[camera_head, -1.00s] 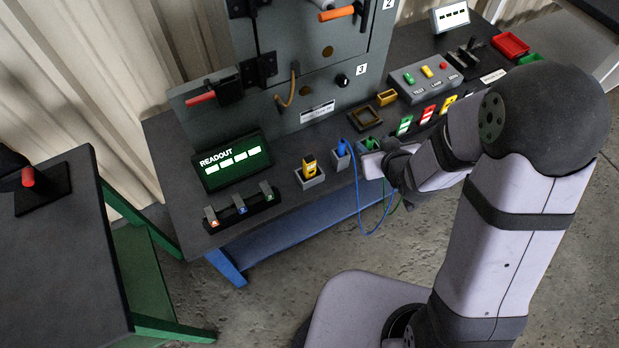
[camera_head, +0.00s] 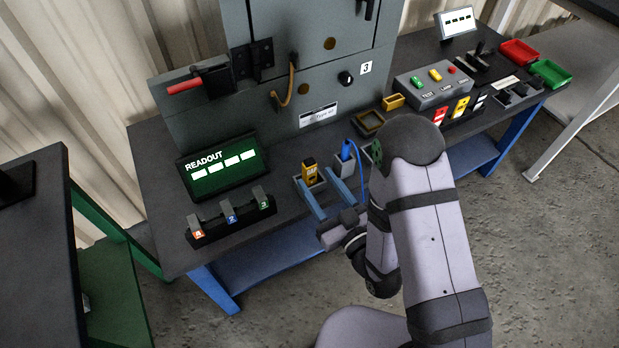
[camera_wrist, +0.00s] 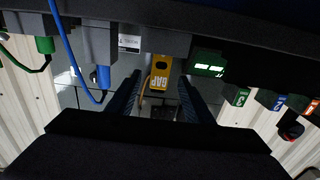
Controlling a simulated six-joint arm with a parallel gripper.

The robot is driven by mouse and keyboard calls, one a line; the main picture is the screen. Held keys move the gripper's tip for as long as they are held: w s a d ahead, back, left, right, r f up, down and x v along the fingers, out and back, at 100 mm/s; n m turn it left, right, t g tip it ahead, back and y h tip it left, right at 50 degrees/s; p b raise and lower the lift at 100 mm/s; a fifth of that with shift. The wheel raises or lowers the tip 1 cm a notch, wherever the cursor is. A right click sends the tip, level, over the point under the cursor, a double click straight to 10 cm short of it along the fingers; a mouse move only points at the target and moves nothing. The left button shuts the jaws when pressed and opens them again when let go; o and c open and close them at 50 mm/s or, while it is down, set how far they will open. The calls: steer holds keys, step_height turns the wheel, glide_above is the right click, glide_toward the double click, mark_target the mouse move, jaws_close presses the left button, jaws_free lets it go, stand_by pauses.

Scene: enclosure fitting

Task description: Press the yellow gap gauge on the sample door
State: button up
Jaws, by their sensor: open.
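The yellow gap gauge (camera_head: 309,168) stands upright in a grey holder (camera_head: 310,184) near the front edge of the bench. It also shows in the wrist view (camera_wrist: 161,72), with "GAP" on its face. My gripper (camera_head: 317,178) is open. Its two fingers reach toward the gauge from the front, one on each side, with nothing gripped. In the wrist view the gauge lies between the fingertips (camera_wrist: 160,80); I cannot tell whether they touch it. The grey cabinet (camera_head: 305,85) stands behind, with door panels; which one is the sample door is not clear.
A blue tool with a cable (camera_head: 346,150) stands in a holder just right of the gauge. A readout screen (camera_head: 222,171) and a row of numbered switches (camera_head: 231,217) are to the left. A button box (camera_head: 430,82) and red tray (camera_head: 518,52) are at the right.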

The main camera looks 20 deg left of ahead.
mark_target(312, 173)
steer(key=shift+p+x, duration=0.3)
steer(key=shift+x, duration=2.2)
jaws_close()
